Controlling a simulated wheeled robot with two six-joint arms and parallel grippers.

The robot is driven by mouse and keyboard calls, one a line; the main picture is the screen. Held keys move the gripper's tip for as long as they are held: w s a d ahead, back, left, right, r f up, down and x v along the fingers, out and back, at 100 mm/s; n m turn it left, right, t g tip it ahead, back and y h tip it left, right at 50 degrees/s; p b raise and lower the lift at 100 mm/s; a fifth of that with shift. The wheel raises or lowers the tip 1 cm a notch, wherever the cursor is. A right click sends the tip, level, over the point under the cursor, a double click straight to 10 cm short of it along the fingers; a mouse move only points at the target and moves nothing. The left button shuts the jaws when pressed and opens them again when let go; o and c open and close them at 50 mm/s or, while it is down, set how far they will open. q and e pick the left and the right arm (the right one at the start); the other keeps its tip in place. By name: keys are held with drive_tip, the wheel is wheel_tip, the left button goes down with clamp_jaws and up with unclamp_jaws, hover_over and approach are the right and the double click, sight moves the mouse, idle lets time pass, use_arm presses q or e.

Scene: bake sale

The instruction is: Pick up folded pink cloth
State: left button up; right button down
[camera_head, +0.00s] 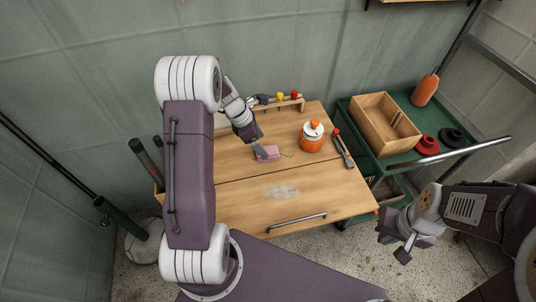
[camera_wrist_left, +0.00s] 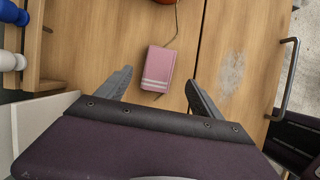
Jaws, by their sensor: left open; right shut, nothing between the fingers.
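The folded pink cloth (camera_wrist_left: 158,68) is a small flat pink block with pale stripes near one end, lying on the wooden table. In the head view the cloth (camera_head: 268,153) sits near the table's middle, just beyond the tips of my left gripper (camera_head: 258,149). In the left wrist view my left gripper (camera_wrist_left: 155,90) is open, one finger to each side of the cloth's near end, and nothing is held. A thin cord lies beside the cloth. My right gripper (camera_head: 401,248) is shut and empty, off the table's right front.
A rack with coloured knobs (camera_head: 284,105) is at the back. A green cart (camera_head: 390,159) holds a wooden box (camera_head: 384,123). The table's front has a drawer handle (camera_head: 297,222).

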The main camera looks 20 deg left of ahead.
sight(266, 149)
use_arm(q)
drive_tip(key=b+x, duration=0.1)
drive_tip(key=x, duration=0.4)
drive_tip(key=shift+w+f, duration=0.1)
drive_tip(key=shift+w, duration=0.05)
drive_tip(key=c, duration=1.4)
wheel_tip(266, 149, up, 5)
drive_tip(key=shift+f+p, duration=0.1)
drive_tip(key=shift+p, duration=0.55)
drive_tip(key=d+r, duration=0.2)
drive_tip(key=d, duration=0.2)
drive_tip(key=d+r+p, duration=0.1)
drive_tip(key=d+r, duration=0.1)
drive_tip(key=d, duration=0.1)
drive_tip(key=s+d+r+p, duration=0.1)
drive_tip(key=d+r, duration=0.1)
drive_tip(key=d, duration=0.2)
drive_tip(key=shift+d+r, duration=0.2)
drive_tip(key=shift+d, duration=0.1)
